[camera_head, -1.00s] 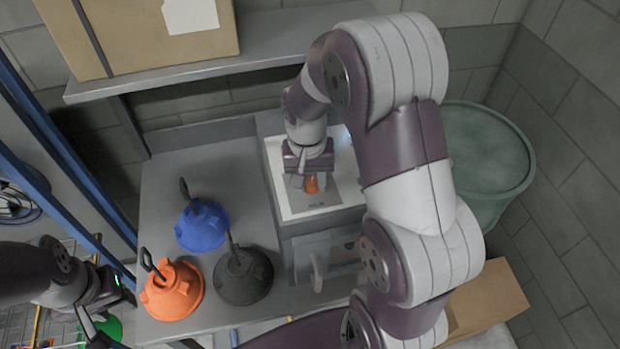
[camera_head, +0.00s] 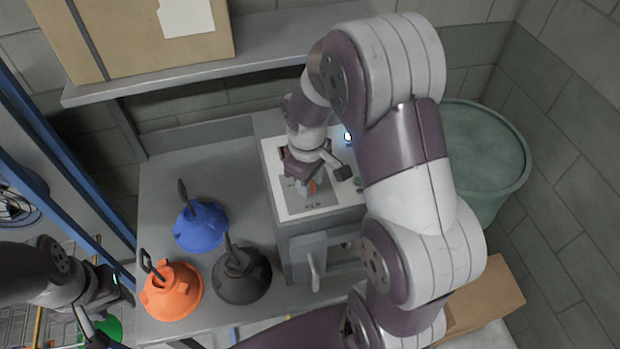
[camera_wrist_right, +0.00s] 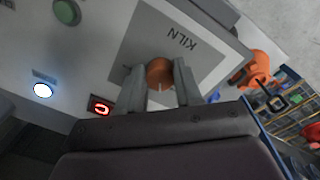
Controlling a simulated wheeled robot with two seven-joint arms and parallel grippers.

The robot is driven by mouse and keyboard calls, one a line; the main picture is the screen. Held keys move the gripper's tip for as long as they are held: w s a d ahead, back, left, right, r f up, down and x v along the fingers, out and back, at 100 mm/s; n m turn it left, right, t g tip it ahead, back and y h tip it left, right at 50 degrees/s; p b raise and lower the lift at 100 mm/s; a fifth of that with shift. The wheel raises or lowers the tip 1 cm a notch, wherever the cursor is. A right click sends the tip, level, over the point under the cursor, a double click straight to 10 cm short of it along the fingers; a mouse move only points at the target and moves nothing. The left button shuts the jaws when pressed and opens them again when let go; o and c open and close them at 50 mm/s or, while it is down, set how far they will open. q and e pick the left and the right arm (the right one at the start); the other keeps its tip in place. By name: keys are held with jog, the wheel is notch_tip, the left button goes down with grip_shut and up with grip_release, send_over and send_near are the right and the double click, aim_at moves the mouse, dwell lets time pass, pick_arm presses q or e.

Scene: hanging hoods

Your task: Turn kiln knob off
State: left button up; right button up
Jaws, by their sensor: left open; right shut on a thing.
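The kiln's control panel (camera_head: 288,200) is a white sloped face on a grey box, with a grey plate lettered KILN (camera_wrist_right: 183,40). Its round orange knob (camera_wrist_right: 160,74) sits between the two fingers of my right gripper (camera_wrist_right: 160,88), which is shut on it. A pale line shows on the knob's face. In the head view my right gripper (camera_head: 306,187) covers most of the knob (camera_head: 312,187). My left gripper (camera_head: 106,312) is open at the lower left, away from the panel.
The panel also has a lit white lamp (camera_wrist_right: 42,90), a green button (camera_wrist_right: 67,11) and a red display (camera_wrist_right: 99,106). Orange (camera_head: 171,292), black (camera_head: 241,277) and blue (camera_head: 201,228) hoods stand on the bench left of the kiln. A green barrel (camera_head: 483,150) stands to the right.

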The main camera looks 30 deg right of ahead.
jog(key=n, duration=0.5)
jog(key=shift+d+f+n+p, duration=0.1)
jog(key=shift+f+n+p, duration=0.05)
jog(key=shift+n+p, duration=0.25)
jog(key=shift+n, duration=0.3)
jog(key=o, duration=1)
jog(key=shift+o, duration=0.2)
jog(key=shift+w+a, duration=0.2)
